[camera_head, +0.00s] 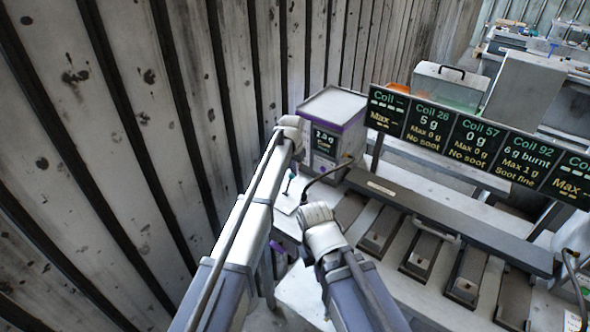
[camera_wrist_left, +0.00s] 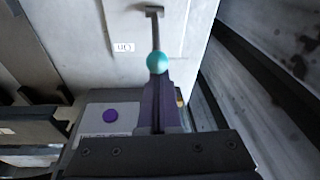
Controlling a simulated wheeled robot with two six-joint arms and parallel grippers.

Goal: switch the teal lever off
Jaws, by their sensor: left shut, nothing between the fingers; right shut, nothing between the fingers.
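The teal lever (camera_head: 290,178) stands on a pale plate beside the purple-trimmed box in the head view. In the left wrist view its round teal knob (camera_wrist_left: 157,62) shows just past my fingertips, with a grey stem running up to a small foot on a pale surface. My left gripper (camera_head: 291,124) is shut and empty; its dark fingers (camera_wrist_left: 159,82) line up with the knob. I cannot tell if they touch it. My right gripper (camera_head: 317,212) is shut and empty, lower and right of the lever.
The purple-trimmed box (camera_head: 333,108) stands behind the lever. A row of coil signs (camera_head: 470,137) rises above a dark bench rail (camera_head: 450,222) with several slots to the right. A slatted wall (camera_head: 150,120) closes the left side.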

